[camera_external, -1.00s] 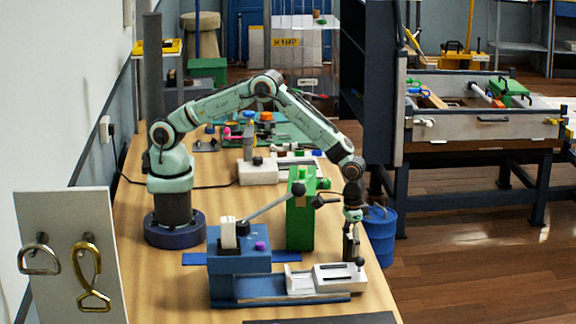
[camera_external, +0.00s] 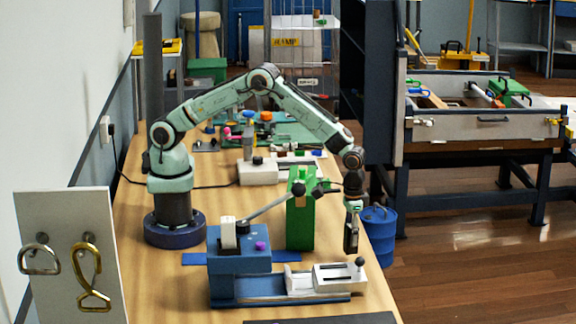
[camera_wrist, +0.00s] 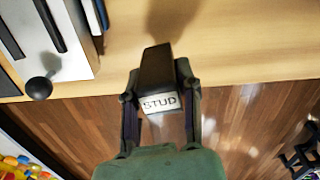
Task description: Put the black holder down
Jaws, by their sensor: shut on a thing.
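The black holder (camera_wrist: 156,65) is a dark block with a white label reading STUD on one end. My gripper (camera_wrist: 157,84) is shut on it, with one finger on each side. In the external view my gripper (camera_external: 353,206) points down and the black holder (camera_external: 351,237) hangs upright from it, near the right edge of the bench. In the wrist view the holder is over the bench edge, with its shadow on the wood beyond it. It appears to be above the surface, apart from it.
A blue machine (camera_external: 238,262) with a lever and a white sliding tray (camera_external: 340,277) with a black knob stands just below the holder in the external view. A green block (camera_external: 300,222) is to the left. A blue drum (camera_external: 380,236) stands off the bench's right edge.

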